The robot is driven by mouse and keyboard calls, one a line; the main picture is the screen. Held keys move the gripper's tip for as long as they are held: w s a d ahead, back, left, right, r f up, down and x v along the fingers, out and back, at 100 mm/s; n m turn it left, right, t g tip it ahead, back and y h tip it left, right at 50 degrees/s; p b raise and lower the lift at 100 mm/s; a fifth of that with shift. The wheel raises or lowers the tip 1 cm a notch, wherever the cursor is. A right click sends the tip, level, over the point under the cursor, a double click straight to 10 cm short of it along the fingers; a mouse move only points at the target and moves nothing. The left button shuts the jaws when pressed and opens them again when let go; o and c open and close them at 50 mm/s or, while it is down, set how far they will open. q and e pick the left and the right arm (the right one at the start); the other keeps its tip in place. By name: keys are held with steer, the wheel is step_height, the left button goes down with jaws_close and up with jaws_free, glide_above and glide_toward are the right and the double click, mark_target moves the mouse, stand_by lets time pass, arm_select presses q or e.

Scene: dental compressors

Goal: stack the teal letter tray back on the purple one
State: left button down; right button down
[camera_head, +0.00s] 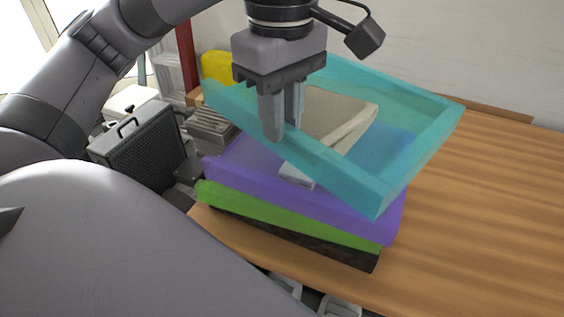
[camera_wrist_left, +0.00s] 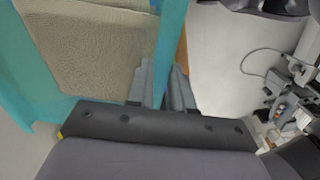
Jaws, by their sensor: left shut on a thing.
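My left gripper (camera_head: 281,112) is shut on the near side wall of the translucent teal letter tray (camera_head: 328,170). The teal tray is tilted and turned relative to the purple tray (camera_head: 345,210), above it; I cannot tell whether they touch. A beige folded thing (camera_head: 335,117) shows inside or through the teal tray. In the left wrist view the fingers (camera_wrist_left: 163,85) straddle the teal wall (camera_wrist_left: 170,35), with the beige thing (camera_wrist_left: 90,45) to its left. The purple tray sits on a green tray (camera_head: 300,222). My right gripper is not in view.
A dark tray (camera_head: 340,252) lies under the green one at the table's (camera_head: 480,220) left edge. A dark grey case with a handle (camera_head: 140,145) stands left of the stack. A yellow thing (camera_head: 217,66) is behind. The table's right side is clear.

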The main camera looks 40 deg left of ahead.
arm_select(q)
step_height(320, 180, down, 7)
steer(key=shift+f, duration=0.1)
steer(key=c, duration=1)
jaws_free()
step_height(320, 180, up, 12)
steer(key=shift+r+p, duration=0.1)
steer(key=shift+p, duration=0.8)
